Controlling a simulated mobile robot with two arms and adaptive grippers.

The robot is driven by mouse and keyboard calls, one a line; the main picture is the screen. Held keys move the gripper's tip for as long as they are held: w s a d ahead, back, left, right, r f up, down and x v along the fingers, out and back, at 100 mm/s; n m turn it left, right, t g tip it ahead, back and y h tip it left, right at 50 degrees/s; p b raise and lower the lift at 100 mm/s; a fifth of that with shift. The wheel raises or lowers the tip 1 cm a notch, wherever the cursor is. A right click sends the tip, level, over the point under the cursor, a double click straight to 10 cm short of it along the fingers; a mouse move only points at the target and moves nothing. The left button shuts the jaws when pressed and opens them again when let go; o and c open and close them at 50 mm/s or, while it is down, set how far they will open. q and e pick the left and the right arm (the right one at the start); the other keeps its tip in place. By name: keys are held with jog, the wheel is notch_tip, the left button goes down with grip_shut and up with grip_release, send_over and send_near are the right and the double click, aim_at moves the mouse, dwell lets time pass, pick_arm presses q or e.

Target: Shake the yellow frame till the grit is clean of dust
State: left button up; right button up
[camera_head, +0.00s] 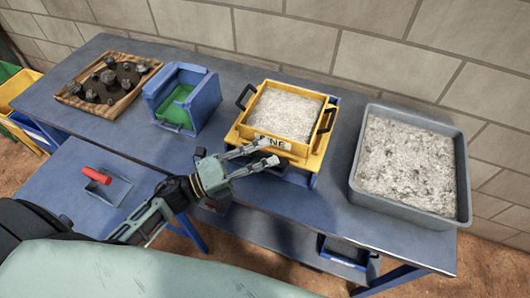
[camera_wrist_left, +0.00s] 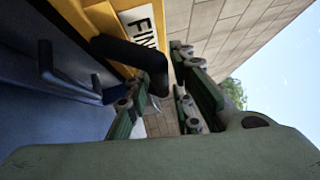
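The yellow frame (camera_head: 308,161) sits on the blue bench and holds pale grit (camera_head: 285,113). It has black handles at its left and right sides and a lettered white plate on its front. My left gripper (camera_head: 266,152) is at the front of the frame, beside the plate, with its fingers apart. In the left wrist view the yellow frame (camera_wrist_left: 84,22) is at the upper left, and a black handle (camera_wrist_left: 135,53) shows close to the spread fingers of my left gripper (camera_wrist_left: 155,115). I cannot tell whether they touch it. My right gripper is not in view.
A grey tray (camera_head: 468,180) of speckled grit stands to the right. A blue box (camera_head: 208,100) with green inside and a wooden tray (camera_head: 125,104) of dark rocks stand to the left. A red-handled scoop (camera_head: 108,184) lies on the lower blue table. A brick wall runs behind.

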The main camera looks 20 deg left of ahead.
pick_arm(q)
jog(key=shift+w+d, duration=0.15)
jog(key=shift+d, duration=0.05)
grip_shut()
dwell(0.4)
